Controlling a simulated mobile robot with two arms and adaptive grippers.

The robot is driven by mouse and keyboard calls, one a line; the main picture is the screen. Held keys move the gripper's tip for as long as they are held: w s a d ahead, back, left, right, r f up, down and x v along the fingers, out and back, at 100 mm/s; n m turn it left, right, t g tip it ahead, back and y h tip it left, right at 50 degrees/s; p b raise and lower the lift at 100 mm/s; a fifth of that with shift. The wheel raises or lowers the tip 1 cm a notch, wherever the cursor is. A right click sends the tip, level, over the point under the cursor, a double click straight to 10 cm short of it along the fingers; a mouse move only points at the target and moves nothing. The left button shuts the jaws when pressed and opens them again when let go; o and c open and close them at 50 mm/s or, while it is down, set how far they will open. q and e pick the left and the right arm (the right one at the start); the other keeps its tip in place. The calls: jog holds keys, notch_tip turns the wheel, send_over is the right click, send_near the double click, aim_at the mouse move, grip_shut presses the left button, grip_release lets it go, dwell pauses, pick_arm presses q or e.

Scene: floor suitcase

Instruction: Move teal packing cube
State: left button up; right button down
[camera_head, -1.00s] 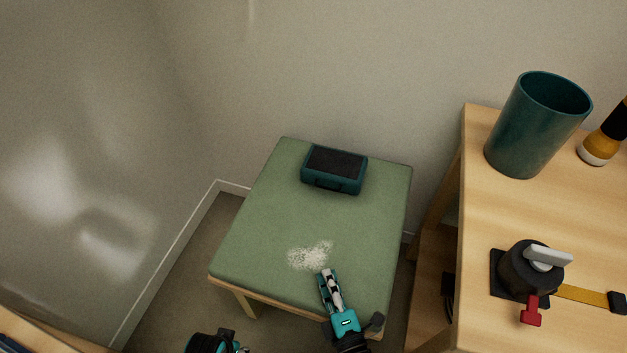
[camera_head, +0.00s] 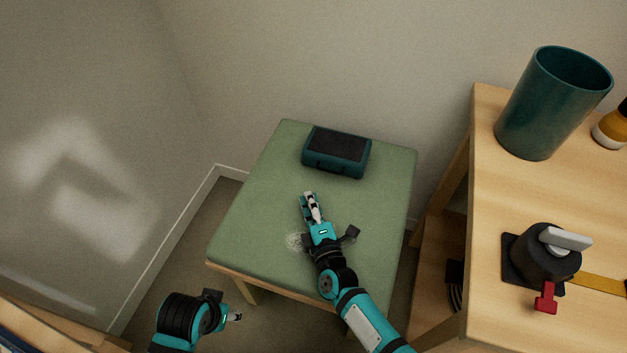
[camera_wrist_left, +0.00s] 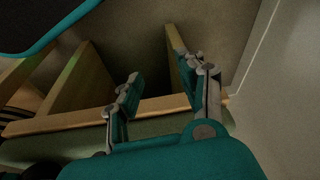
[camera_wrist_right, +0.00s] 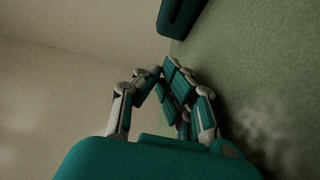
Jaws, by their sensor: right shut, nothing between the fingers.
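The teal packing cube (camera_head: 337,152), with a dark mesh top, lies flat near the back of a green-cushioned stool (camera_head: 257,215). Part of it also shows at the top of the right wrist view (camera_wrist_right: 179,14). My right gripper (camera_head: 308,197) is over the cushion, in front of the cube and apart from it. Its fingers are shut and empty in the right wrist view (camera_wrist_right: 168,78). My left gripper (camera_head: 237,317) is low at the front left, off the stool. In the left wrist view its fingers (camera_wrist_left: 160,82) stand apart with nothing between them.
A wooden desk (camera_head: 497,191) stands right of the stool, holding a teal bin (camera_head: 545,110) and a black device (camera_head: 541,254) with a red tab. The wall (camera_head: 400,60) is close behind the stool. The cushion has a pale speckled patch (camera_head: 293,241).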

jog(key=b+x, duration=0.1)
jog(key=x, duration=0.3)
jog(key=shift+w+d+f, duration=0.15)
jog(key=shift+w, duration=0.15)
jog(key=shift+w+d+b, duration=0.3)
jog(key=shift+w+d, duration=0.05)
jog(key=shift+w, duration=0.2)
jog(key=shift+w+d+b, duration=0.3)
jog(key=shift+w+d, duration=0.05)
jog(key=shift+w, duration=0.25)
pick_arm(q)
jog(key=v, duration=0.7)
jog(key=shift+w, duration=0.15)
pick_arm(e)
jog(key=shift+w+d, duration=0.1)
jog(key=shift+w, duration=0.2)
pick_arm(q)
jog(key=shift+a, duration=0.15)
